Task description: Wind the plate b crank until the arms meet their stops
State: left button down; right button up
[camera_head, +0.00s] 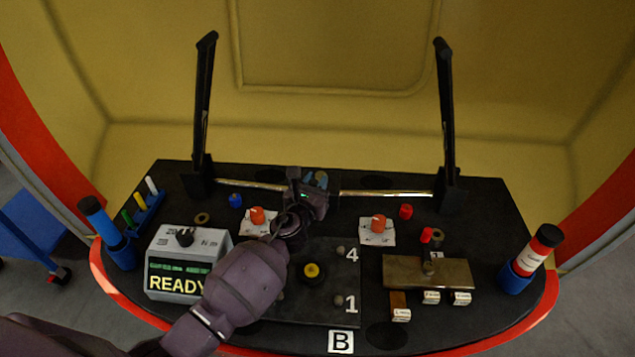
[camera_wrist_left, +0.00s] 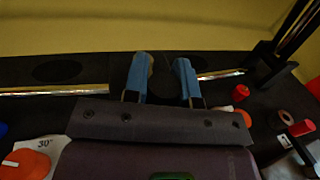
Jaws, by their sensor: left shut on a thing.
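My left gripper (camera_head: 316,181) reaches over the middle of the black plate from the lower left. Its blue fingers (camera_wrist_left: 160,78) are shut on a dark part between them, which looks like the crank but is mostly hidden. Shiny rods (camera_head: 385,194) run out on both sides of this spot. Two black arms stand up at the ends of the rods, the left one (camera_head: 204,105) and the right one (camera_head: 446,115), both near upright and leaning slightly. A plate labelled B (camera_head: 341,342) lies in front, with a yellow-centred knob (camera_head: 312,271). My right gripper is not in view.
A grey box reading READY (camera_head: 186,262) stands at left. Orange knobs (camera_head: 378,223) sit on white dials either side of my gripper. A brass plate (camera_head: 428,271) with small labelled blocks lies at right. Tubes stand in blue holders at both edges, including a red one (camera_head: 541,245).

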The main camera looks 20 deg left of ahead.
pick_arm(q)
jog(key=shift+a, duration=0.45)
pick_arm(e)
jog(key=shift+w+r, duration=0.1)
jog(key=shift+r, duration=0.05)
jog(key=shift+w+r, duration=0.3)
jog(key=shift+w, duration=0.1)
pick_arm(q)
jog(key=shift+a, duration=0.1)
pick_arm(e)
jog(key=shift+s+d+f, duration=0.1)
pick_arm(q)
jog(key=c, duration=1.2)
grip_release()
jog(key=shift+c, duration=0.2)
jog(key=o, duration=0.3)
jog(key=shift+s+a, duration=0.1)
jog(key=shift+a, duration=0.05)
pick_arm(e)
jog(key=shift+s+f, duration=0.2)
jog(key=shift+s, duration=0.15)
pick_arm(q)
jog(key=shift+d, duration=0.25)
pick_arm(e)
jog(key=shift+w, duration=0.1)
